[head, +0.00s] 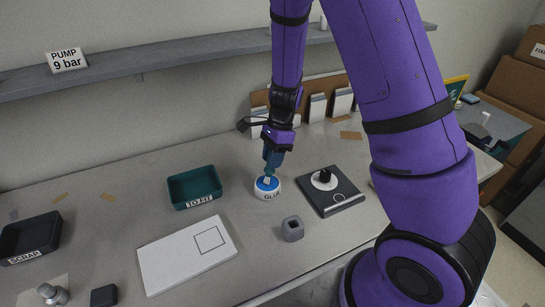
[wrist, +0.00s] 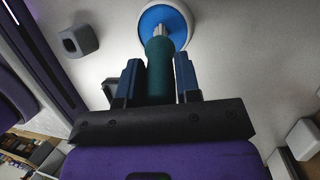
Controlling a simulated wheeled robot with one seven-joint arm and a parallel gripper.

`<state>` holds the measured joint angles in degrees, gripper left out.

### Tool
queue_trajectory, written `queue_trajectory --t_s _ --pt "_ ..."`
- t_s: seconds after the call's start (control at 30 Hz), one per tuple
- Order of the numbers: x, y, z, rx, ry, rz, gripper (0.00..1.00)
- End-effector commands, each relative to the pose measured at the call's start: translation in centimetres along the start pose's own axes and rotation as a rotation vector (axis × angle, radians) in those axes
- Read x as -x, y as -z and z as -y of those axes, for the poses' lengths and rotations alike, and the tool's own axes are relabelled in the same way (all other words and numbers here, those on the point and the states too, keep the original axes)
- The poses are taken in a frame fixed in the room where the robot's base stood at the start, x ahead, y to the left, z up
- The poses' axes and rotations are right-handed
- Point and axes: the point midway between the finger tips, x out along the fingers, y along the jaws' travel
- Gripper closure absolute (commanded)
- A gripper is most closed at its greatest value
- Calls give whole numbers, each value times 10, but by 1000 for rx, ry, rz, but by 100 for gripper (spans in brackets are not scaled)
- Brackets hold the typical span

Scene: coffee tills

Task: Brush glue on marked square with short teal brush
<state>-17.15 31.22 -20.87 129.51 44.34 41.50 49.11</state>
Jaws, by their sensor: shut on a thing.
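My gripper (head: 274,153) is shut on the short teal brush (wrist: 160,72), with a blue finger on each side of its handle in the wrist view. The brush points down at the glue pot (head: 267,193), a white round pot labelled GLUE with a blue top. The brush's pale tip overlaps the blue area in both views; I cannot tell how deep it reaches. The white panel (head: 170,262) lies flat at the front left, and the marked square (head: 210,239) is a thin outline near its right end.
A teal TO FIT tray (head: 194,201) stands left of the pot. A dark plate with a black knob (head: 338,198) lies right of it. A small grey block (head: 292,229) stands in front. A black SCRAP tray (head: 30,253) is far left. A shelf (head: 170,60) runs along the wall.

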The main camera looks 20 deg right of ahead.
Motion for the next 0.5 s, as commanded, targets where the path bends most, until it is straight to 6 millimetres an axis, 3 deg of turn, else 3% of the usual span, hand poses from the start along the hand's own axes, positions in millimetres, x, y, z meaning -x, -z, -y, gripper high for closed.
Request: queue_trajectory --t_s 0.27,0.5 --pt "-1 0 -1 -1 -3 -2 93" --pt "11 -4 -2 1 -1 -1 93"
